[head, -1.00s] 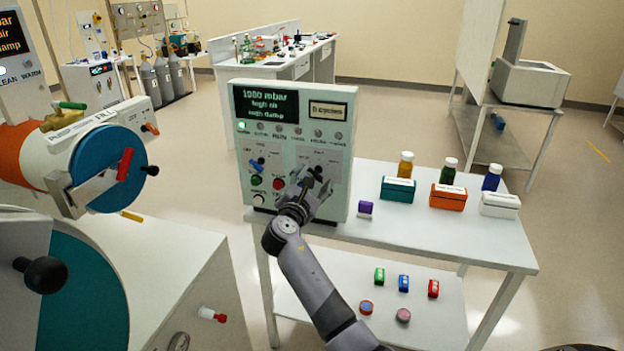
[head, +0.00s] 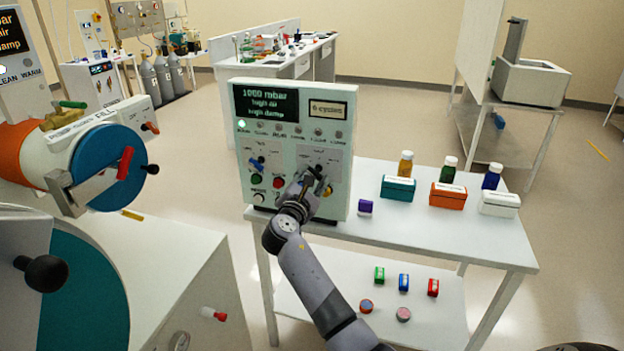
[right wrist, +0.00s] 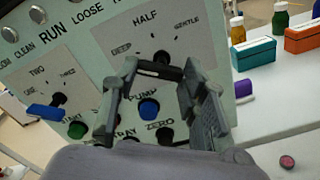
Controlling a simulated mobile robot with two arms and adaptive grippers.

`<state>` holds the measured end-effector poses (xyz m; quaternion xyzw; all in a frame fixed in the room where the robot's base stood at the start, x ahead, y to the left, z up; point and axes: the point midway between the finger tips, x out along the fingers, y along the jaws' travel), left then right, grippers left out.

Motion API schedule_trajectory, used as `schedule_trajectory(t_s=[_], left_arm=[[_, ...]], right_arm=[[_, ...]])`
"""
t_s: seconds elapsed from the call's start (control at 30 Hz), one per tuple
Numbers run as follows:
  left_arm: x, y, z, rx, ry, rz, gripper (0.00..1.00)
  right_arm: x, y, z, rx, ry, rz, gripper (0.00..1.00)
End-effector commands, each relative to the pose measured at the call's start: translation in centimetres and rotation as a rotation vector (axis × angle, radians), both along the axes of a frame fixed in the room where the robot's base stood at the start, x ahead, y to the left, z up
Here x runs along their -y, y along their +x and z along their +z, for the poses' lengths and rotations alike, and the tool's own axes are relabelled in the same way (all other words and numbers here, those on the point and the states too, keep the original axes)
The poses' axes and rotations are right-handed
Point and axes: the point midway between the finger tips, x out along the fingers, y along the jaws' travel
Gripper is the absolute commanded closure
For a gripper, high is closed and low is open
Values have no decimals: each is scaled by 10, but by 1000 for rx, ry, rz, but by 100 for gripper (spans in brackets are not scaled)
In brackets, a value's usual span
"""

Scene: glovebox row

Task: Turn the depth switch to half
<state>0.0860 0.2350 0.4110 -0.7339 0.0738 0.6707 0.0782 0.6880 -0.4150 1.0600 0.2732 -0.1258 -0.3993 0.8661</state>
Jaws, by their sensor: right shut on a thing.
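The depth switch (right wrist: 162,57) is a black knob on the pale green control panel (head: 340,95), under the label HALF, with DEEP to its left and GENTLE to its right in the right wrist view. My right gripper (right wrist: 160,72) is shut on the depth switch, with a finger on each side of a dark bar. In the head view my right gripper (head: 318,178) is at the panel's right half and covers most of the switch. Which mark the switch points to cannot be told. My left gripper is not in view.
A blue-levered switch (right wrist: 43,112) marked TWO and THREE sits left of the gripper. A green button (right wrist: 77,130) and a blue PUMP button (right wrist: 149,108) are close below.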

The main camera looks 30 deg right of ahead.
Motion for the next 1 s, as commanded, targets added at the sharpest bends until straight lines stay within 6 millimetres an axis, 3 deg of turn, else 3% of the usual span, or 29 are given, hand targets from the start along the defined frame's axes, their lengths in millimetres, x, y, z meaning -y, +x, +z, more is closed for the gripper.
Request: schedule_trajectory(t_s=[0.13, 0.4, 0.77, 0.8, 1.0], left_arm=[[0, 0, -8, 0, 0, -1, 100], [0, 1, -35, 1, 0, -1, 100], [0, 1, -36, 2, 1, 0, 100], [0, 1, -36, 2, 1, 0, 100], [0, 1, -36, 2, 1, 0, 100]], right_arm=[[0, 0, -3, 51, 44, -1, 88], [0, 0, -4, 316, 271, -1, 88], [0, 0, 0, 365, 315, -1, 88], [0, 0, 0, 364, 314, -1, 60], [0, 0, 0, 364, 313, -1, 46]])
